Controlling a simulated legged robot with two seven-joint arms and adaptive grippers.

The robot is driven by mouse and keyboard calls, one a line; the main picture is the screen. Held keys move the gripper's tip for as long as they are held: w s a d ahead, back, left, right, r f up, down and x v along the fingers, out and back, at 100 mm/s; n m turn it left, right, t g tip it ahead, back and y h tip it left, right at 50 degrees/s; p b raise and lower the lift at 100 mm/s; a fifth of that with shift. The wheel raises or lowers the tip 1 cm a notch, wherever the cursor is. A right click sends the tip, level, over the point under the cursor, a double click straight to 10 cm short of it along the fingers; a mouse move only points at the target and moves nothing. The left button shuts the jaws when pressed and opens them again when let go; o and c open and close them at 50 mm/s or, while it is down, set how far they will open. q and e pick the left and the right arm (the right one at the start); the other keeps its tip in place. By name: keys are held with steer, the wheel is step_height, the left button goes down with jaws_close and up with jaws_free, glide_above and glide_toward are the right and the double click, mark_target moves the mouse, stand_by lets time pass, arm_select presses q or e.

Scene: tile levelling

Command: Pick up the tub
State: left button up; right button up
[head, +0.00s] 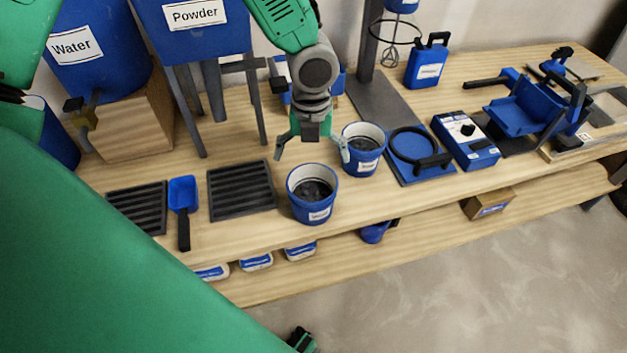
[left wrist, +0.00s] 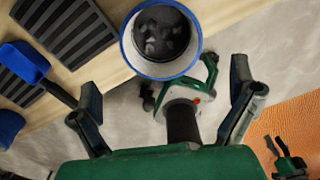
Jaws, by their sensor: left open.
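Two blue tubs with white labels and dark contents stand upright on the wooden bench in the head view. The front tub (head: 298,209) is nearer the bench edge; the rear tub (head: 376,161) is behind it to the right. My left gripper (head: 312,154) is open and empty, fingers down, above and behind the front tub in the picture. Its right finger overlaps the rear tub's left side in the picture. In the left wrist view a tub (left wrist: 133,58) lies ahead of the spread left fingers (left wrist: 166,80); contact is not visible.
Left of the front tub lie a dark ribbed tray (head: 240,188) and a blue scoop (head: 183,195). A blue board with a black ring (head: 410,165) lies right of the rear tub. A mixer stand (head: 366,50) rises behind. Bare bench lies before the front tub.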

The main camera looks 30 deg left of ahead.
mark_target(313, 183)
arm_select(q)
step_height(313, 183, down, 10)
steer(key=shift+r+b, duration=0.2)
steer(key=shift+b, duration=1)
steer(key=shift+r, duration=0.1)
steer(key=shift+c, duration=0.5)
steer(key=shift+d, duration=0.1)
steer(key=c, duration=1.4)
steer(key=shift+o, duration=0.2)
